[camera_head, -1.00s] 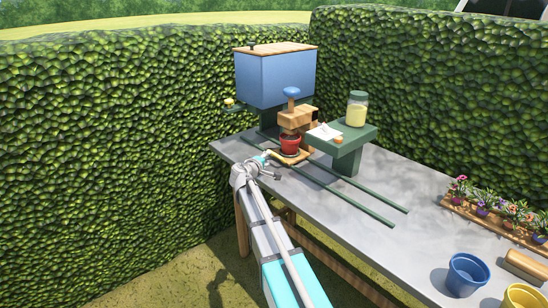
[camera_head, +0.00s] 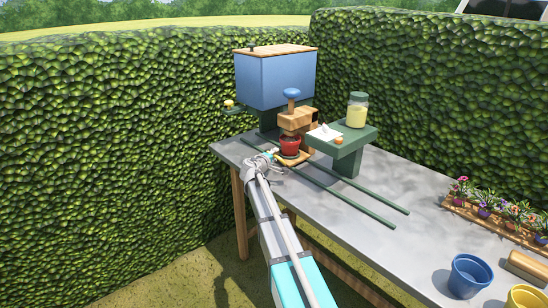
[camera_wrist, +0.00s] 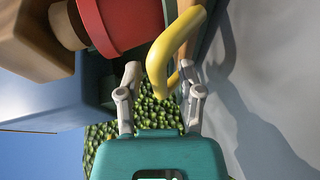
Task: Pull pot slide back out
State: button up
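The red pot (camera_head: 289,147) stands on the wooden pot slide (camera_head: 304,158), under the wooden block of the blue-tank machine. The pot also shows at the top of the wrist view (camera_wrist: 130,20). The slide's curved yellow handle (camera_wrist: 172,50) hangs between the two grey fingers of my gripper (camera_wrist: 161,84). The fingers stand apart, with a gap on the left of the handle; the right finger is close to it, and I cannot tell whether it touches. In the head view my gripper (camera_head: 270,161) is at the slide's near left side, and the handle is mostly hidden.
Green rails (camera_head: 345,195) run along the grey table (camera_head: 400,185). A green stand (camera_head: 347,160) holds a jar (camera_head: 357,110) to the right. A wooden tray of flowers (camera_head: 492,222) and a blue pot (camera_head: 468,275) are farther right. A hedge (camera_head: 110,150) borders the table.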

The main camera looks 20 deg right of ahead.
grip_shut()
jog(key=shift+s, duration=0.1)
